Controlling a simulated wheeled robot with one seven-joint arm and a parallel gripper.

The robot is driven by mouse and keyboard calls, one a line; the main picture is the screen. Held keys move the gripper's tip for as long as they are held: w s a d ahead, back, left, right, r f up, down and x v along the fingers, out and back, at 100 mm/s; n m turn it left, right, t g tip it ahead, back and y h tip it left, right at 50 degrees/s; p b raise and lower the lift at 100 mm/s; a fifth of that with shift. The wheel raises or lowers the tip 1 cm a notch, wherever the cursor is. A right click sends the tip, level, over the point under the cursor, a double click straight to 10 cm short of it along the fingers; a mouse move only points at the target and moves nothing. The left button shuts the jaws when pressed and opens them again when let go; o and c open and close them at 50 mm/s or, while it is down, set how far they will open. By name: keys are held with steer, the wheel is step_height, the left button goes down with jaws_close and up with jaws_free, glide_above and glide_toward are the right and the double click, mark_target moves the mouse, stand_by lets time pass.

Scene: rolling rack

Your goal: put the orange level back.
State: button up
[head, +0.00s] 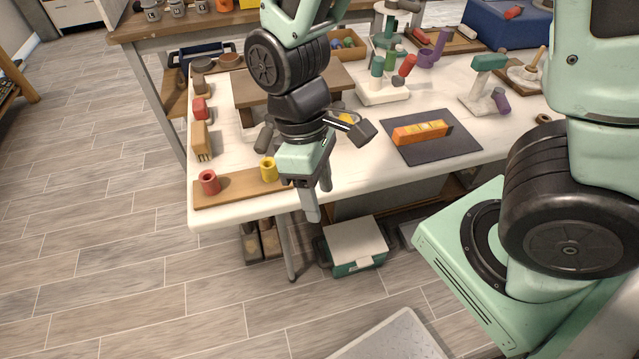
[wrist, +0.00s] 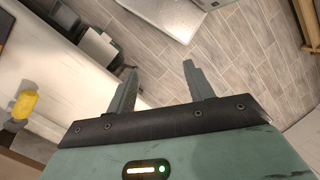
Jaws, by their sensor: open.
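The orange level (head: 420,132) lies on a dark grey mat (head: 458,149) on the white table, right of my gripper in the head view. It has yellow vial windows along its side. My gripper (head: 314,200) hangs over the table's front edge, pointing down, apart from the level. In the wrist view my gripper (wrist: 160,85) has its two fingers spread with nothing between them, and the floor shows beyond. The level is not recognisable in the wrist view.
A wooden board (head: 235,187) with a red cup (head: 209,182) and a yellow cup (head: 268,169) lies left of my gripper. A white tool stand (head: 383,92) is behind the mat. A white-lidded box (head: 354,240) sits on the floor below the table edge.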

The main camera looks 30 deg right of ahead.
steer(key=s+a+r+m+t+y, duration=0.1)
steer(key=s+a+r+t, duration=0.2)
steer(key=s+r, duration=0.2)
steer(key=shift+s+r, duration=0.2)
steer(key=shift+r, duration=1.4)
